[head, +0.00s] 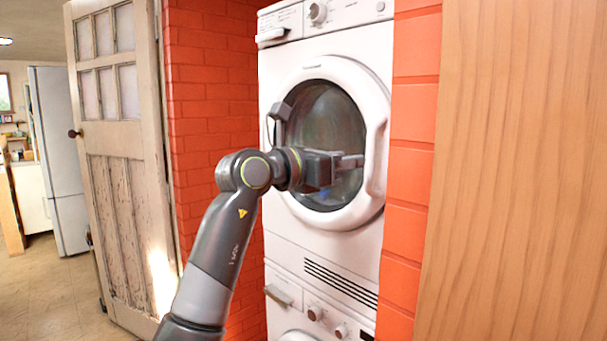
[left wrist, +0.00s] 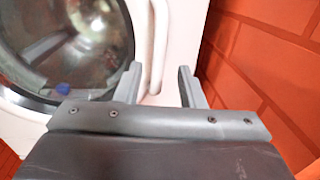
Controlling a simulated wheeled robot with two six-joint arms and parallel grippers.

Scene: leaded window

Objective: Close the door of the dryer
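The dryer (head: 330,45) is the upper white machine of a stack. Its round door (head: 310,78) has a thick white rim and dark glass (head: 325,115). The door looks flush with the front or very nearly so; I cannot tell whether it is latched. My left gripper (head: 350,161) is in front of the right part of the door. In the left wrist view the gripper (left wrist: 160,85) has its fingers apart, near the white grip (left wrist: 160,40) at the door's right side; contact is unclear. The left wrist view also shows the glass (left wrist: 75,40). My right gripper is not in view.
Orange-red brick walls (head: 412,150) flank the machines closely. A wooden panel (head: 520,170) fills the right side. Another white machine (head: 290,290) is below the dryer. A worn door (head: 120,150) stands at the left, with open floor (head: 60,300) beyond it.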

